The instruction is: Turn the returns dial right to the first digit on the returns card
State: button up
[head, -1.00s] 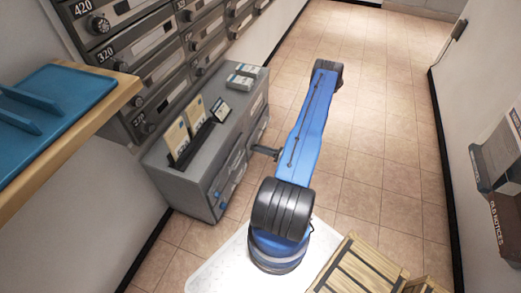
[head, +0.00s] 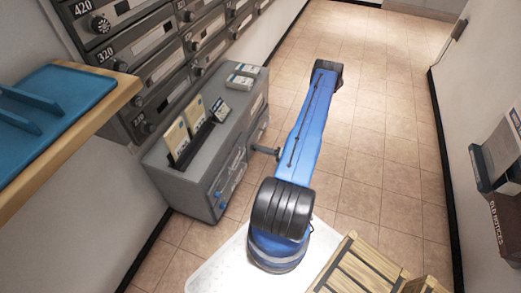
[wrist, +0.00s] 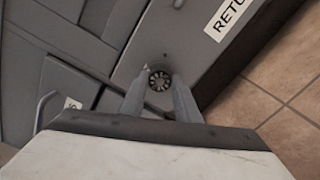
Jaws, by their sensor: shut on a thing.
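The returns dial (wrist: 160,80) is a small round dark knob with light marks around its face, on a grey door front in the wrist view. My gripper (wrist: 160,94) has its two grey fingers on either side of the dial and is shut on it. The digits are too small to read. A white label (wrist: 232,14) reading "RETU" is partly cut off near the top. In the head view the grey cabinet (head: 195,186) stands left of my arm. The dial and fingertips cannot be made out there. I cannot tell which card on the cabinet is the returns card.
Upright cards (head: 179,139) and small stacks stand on the cabinet top. A wall of numbered mailboxes (head: 140,60) rises behind it. A wooden shelf with a blue tray (head: 45,108) is at left. A wooden crate (head: 362,268) is at lower right. The tiled floor (head: 375,125) is clear.

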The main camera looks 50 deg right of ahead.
dwell(0.4)
jog(key=o, duration=1)
jog(key=shift+o, duration=0.2)
jog(key=shift+s, duration=0.1)
jog(key=v, duration=1.7)
jog(key=shift+s+d, duration=0.1)
jog(key=shift+d, duration=0.05)
jog(key=shift+f, duration=0.1)
